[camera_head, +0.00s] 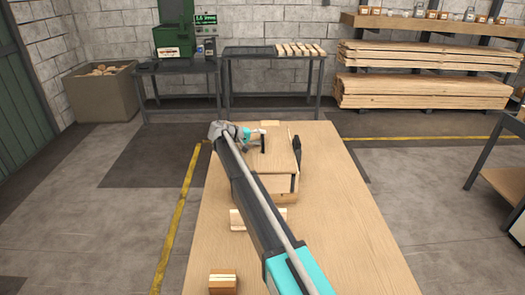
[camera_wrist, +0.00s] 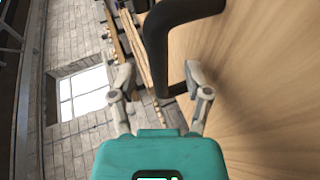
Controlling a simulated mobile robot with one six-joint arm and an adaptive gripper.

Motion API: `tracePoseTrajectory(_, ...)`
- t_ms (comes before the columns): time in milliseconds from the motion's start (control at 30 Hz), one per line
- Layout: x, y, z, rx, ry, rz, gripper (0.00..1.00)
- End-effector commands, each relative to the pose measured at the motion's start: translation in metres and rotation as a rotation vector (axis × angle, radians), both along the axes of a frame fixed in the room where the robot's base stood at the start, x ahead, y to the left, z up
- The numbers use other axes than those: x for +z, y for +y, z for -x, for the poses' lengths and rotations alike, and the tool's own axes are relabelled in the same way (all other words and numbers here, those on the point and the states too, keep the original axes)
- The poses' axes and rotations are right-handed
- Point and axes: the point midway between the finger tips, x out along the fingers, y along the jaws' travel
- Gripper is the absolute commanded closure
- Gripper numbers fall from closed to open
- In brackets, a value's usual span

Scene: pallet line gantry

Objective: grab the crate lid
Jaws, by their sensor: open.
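The crate lid (camera_head: 278,158) is a flat pale wooden panel lying on top of a wooden crate (camera_head: 284,192) on the table. A dark upright handle (camera_head: 263,145) stands on it. In the wrist view the black bent handle (camera_wrist: 156,45) is close up, against a wooden surface (camera_wrist: 260,80) that fills the right side. My gripper (camera_head: 256,140) is over the lid's far left part, beside the handle. In the wrist view my gripper (camera_wrist: 160,76) is open, and the handle bar shows between its fingertips. I cannot tell whether they touch. My arm hides part of the lid and crate.
The crate stands on a long wooden table (camera_head: 340,240). A small wood block (camera_head: 223,282) and a light wooden piece (camera_head: 237,220) lie nearer. A dark item (camera_head: 296,146) is at the lid's right edge. Workbenches (camera_head: 275,55) and stacked planks (camera_head: 425,90) are at the back.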

Motion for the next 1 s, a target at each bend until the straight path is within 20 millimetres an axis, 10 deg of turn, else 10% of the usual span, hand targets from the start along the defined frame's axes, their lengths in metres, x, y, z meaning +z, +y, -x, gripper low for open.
tracePoseTrajectory(700,-0.0036,-0.0108,-0.0038,0.000,0.000,0.000,0.37)
tracePoseTrajectory(1000,-0.0036,-0.0108,-0.0039,0.000,0.000,0.000,0.89)
